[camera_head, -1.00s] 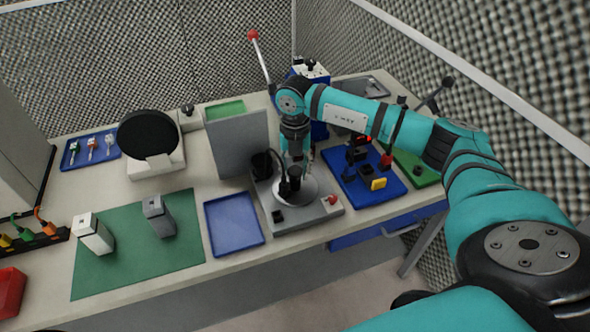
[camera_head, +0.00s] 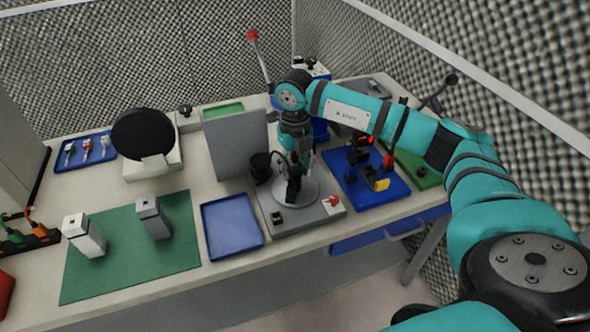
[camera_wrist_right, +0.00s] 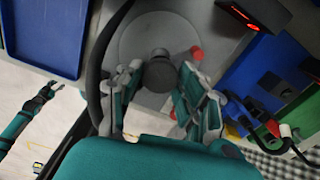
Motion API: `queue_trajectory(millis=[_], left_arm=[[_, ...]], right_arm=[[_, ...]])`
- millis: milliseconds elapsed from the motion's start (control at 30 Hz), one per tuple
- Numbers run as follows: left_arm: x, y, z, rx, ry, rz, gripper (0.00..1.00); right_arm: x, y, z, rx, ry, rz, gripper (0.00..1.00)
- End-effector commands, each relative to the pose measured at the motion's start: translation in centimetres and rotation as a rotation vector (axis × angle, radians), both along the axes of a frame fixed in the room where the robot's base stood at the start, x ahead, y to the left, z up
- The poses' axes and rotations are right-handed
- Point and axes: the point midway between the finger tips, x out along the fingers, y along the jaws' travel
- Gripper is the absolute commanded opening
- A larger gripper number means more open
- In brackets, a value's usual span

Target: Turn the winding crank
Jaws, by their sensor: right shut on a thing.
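The winding crank unit is a grey base (camera_head: 283,220) with a light round disc (camera_head: 313,194) and a dark upright knob on it. In the wrist view the disc (camera_wrist_right: 135,40) lies below the dark round knob (camera_wrist_right: 159,72). My right gripper (camera_head: 293,187) reaches down over the disc from above. In the wrist view my right gripper (camera_wrist_right: 160,82) has its fingers on both sides of the knob, shut on it. In the head view the gripper and wrist partly hide the knob.
A grey upright panel (camera_head: 238,145) stands left of the crank. An empty blue tray (camera_head: 232,226) lies at front left. A blue board (camera_head: 353,189) with several blocks is close on the right. A red-tipped lever (camera_head: 252,36) stands behind.

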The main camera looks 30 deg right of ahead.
Motion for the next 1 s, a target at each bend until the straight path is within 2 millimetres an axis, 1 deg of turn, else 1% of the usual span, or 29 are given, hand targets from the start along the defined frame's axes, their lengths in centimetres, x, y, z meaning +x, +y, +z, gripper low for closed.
queue_trajectory(millis=[100, 1000], left_arm=[[0.0, 0.0, -0.6, 0.000, 0.000, 0.000, 0.40], [0.0, 0.0, -3.3, 0.000, 0.000, 0.000, 0.40]], right_arm=[[0.2, -0.1, 0.1, -0.002, -0.009, 0.055, 0.05], [0.3, -0.1, 0.2, -0.003, -0.011, 0.504, 0.05]])
